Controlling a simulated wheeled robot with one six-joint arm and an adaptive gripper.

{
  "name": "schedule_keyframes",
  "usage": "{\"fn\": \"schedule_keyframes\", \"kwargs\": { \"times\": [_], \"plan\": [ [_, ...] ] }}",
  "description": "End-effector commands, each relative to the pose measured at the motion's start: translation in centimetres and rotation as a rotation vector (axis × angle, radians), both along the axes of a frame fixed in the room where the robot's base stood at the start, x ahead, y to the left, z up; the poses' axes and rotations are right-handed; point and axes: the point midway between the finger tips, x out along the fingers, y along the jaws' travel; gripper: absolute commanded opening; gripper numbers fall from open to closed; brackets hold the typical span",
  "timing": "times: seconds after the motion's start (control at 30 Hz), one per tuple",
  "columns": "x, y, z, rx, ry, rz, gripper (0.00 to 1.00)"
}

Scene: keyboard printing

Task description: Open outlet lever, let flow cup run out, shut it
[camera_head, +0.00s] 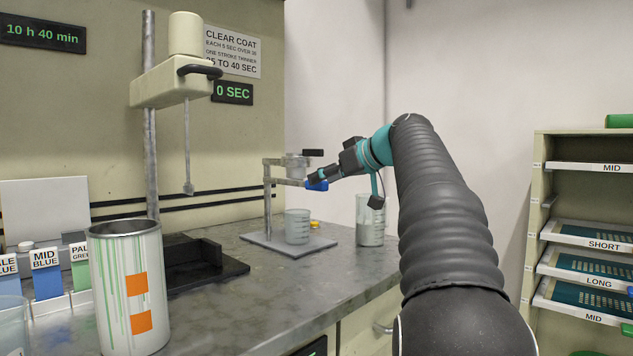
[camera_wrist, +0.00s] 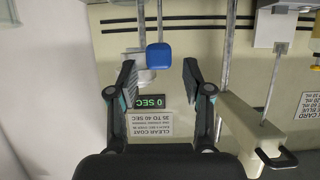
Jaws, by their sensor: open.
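The flow cup (camera_head: 297,162) sits on a metal stand (camera_head: 268,200) at the back of the bench in the head view. A dark handle sticks out at its top. The blue outlet lever (camera_head: 317,185) is below the cup, at the tips of my gripper (camera_head: 314,179). In the wrist view the blue lever (camera_wrist: 158,56) lies between or just beyond the open fingertips of my gripper (camera_wrist: 159,66), with gaps on both sides. A clear beaker (camera_head: 297,227) stands under the cup. Whether liquid is running is too small to tell.
A beaker of grey liquid (camera_head: 370,222) stands to the right, near my arm. The timer (camera_head: 233,93) reads 0 SEC. A mixer (camera_head: 172,85) and a paint can (camera_head: 128,290) are at left.

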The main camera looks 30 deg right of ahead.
Motion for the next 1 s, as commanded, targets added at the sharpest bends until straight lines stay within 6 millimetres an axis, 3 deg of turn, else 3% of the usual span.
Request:
{"fn": "schedule_keyframes", "kwargs": {
  "times": [0.23, 0.6, 0.63, 0.83, 1.0],
  "plan": [
    [2.4, 0.9, -1.1, 0.001, 0.001, 0.0, 0.5],
    [2.8, 1.0, -1.3, 0.0, 0.0, -0.002, 0.5],
    [2.8, 1.0, -1.3, 0.0, 0.0, -0.002, 0.47],
    [2.8, 1.0, -1.3, 0.0, 0.001, -0.002, 0.0],
    [2.8, 1.0, -1.3, 0.0, 0.001, -0.002, 0.0]
  ]
}}
